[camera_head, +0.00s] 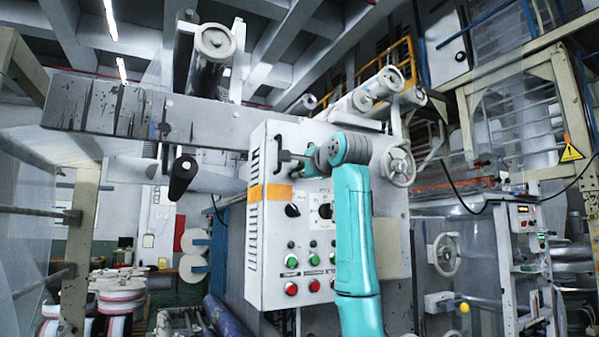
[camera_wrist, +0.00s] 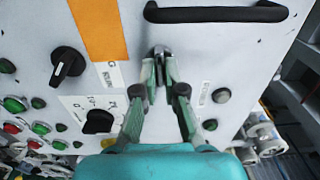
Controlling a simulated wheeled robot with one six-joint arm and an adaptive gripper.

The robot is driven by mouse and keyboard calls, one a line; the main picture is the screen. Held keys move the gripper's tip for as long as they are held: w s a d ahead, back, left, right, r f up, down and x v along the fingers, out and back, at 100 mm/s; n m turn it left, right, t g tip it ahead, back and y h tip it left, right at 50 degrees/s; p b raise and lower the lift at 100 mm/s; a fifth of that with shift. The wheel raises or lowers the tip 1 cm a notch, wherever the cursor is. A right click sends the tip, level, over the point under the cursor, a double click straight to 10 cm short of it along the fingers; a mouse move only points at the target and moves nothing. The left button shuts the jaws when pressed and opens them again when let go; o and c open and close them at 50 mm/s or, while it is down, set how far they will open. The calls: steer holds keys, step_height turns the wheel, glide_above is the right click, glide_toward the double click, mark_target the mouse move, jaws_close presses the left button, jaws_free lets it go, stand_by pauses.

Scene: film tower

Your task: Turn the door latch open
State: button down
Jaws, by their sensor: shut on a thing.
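The grey control cabinet door (camera_head: 258,225) fills the middle of the head view, and its face also fills most of the wrist view (camera_wrist: 200,45). The latch (camera_wrist: 159,51), a small dark metal piece on the door, sits between my fingertips in the wrist view. My gripper (camera_wrist: 160,64) is shut on it, and the fingers hide much of its shape. In the head view my gripper (camera_head: 291,158) reaches the door's upper part from the right, beside a black bar handle (camera_head: 277,154). The same handle (camera_wrist: 215,14) lies at the top of the wrist view, apart from my fingers.
An orange stripe (camera_head: 270,192), dark rotary knobs (camera_head: 292,210) and several green and red buttons (camera_head: 291,288) are on the panel below my gripper. A handwheel (camera_head: 398,164) stands close right of my arm. A dark roller (camera_head: 182,177) projects at left.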

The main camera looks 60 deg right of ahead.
stand_by(0.4)
steer(key=c, duration=1.3)
jaws_free()
steer(key=shift+o, duration=0.2)
steer(key=shift+s, duration=0.1)
steer(key=v, duration=1.1)
steer(key=shift+s+a, duration=0.3)
steer(key=shift+a, duration=0.05)
steer(key=shift+s+f, duration=0.1)
